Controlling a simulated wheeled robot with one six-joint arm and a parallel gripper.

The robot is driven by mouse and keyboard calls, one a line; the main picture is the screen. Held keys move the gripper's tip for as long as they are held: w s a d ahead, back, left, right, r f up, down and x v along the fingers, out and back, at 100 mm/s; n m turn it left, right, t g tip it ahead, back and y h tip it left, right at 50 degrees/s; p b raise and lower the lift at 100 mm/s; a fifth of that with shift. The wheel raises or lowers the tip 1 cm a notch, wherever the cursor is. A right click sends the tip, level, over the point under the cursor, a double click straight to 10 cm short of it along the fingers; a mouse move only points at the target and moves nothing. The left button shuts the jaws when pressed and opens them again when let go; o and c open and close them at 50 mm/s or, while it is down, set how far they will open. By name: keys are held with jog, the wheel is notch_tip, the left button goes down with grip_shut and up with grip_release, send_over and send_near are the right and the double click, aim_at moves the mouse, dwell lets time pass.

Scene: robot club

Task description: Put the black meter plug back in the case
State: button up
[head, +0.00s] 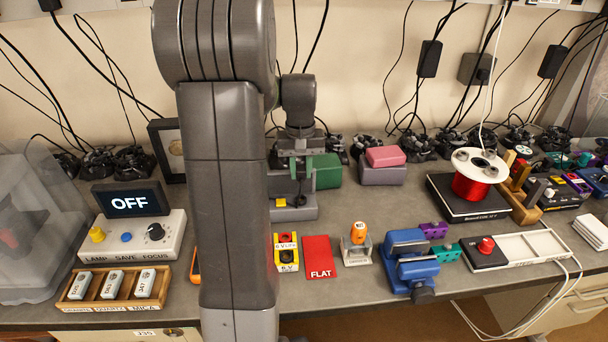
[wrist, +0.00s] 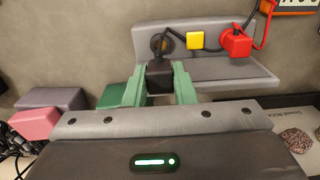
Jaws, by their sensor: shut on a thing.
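My gripper (head: 297,172) is above the grey case (head: 295,213) at the back of the bench, left of centre, partly hidden by my arm. In the wrist view my gripper (wrist: 159,70) has its green fingers shut on the black plug (wrist: 160,79). The plug is over the case (wrist: 215,69), near a dark round spot (wrist: 158,43) on its floor. I cannot tell whether the plug touches the case. A red plug (wrist: 236,43) and a yellow block (wrist: 196,41) are at the case, with a black lead running between them.
A green block (head: 326,171) stands close to the right of my gripper. A pink block (head: 385,156) on a grey one is farther right. In front are a yellow-and-red holder (head: 287,252), a red FLAT card (head: 320,257) and a blue vise (head: 410,258).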

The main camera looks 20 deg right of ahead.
aim_at(301, 182)
jog(key=shift+s+a+f+b, duration=0.1)
jog(key=shift+f+b, duration=0.25)
jog(key=shift+f, duration=0.15)
jog(key=shift+f+b, duration=1.6)
jog(key=shift+f, duration=0.4)
jog(key=shift+f, duration=0.9)
dwell(1.2)
jog(key=o, duration=1)
notch_tip(301, 182, up, 14)
jog(key=shift+f, duration=0.1)
